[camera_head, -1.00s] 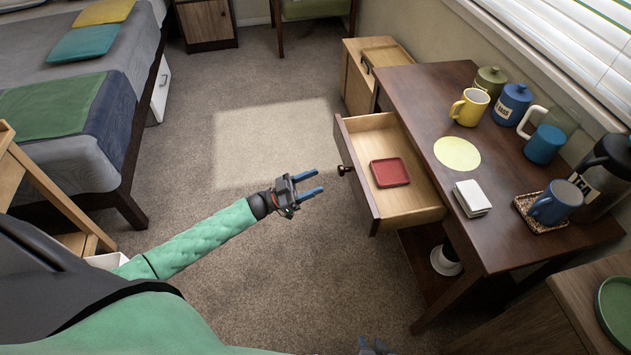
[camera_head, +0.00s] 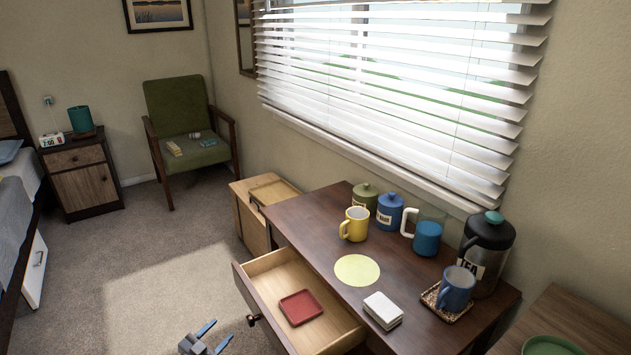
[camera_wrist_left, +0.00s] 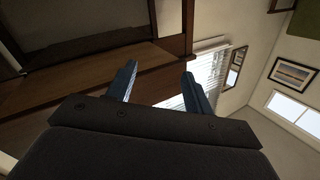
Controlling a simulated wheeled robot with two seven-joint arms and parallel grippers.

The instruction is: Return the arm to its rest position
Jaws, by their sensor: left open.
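My left gripper (camera_head: 215,338) shows at the bottom edge of the head view, over the carpet to the left of the open drawer. Its two blue fingers are spread, with nothing between them. The fingers also show in the left wrist view (camera_wrist_left: 158,85), apart and empty. The rest of the left arm is below the head view. My right gripper is not in view.
The desk's drawer (camera_head: 262,318) stands open with a red tray (camera_head: 301,307) in it. On the desk (camera_head: 310,228) are a yellow mug (camera_head: 355,224), several containers, white coasters (camera_head: 383,308) and a blue mug (camera_head: 457,288). Carpet (camera_head: 160,270) left of the drawer is clear.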

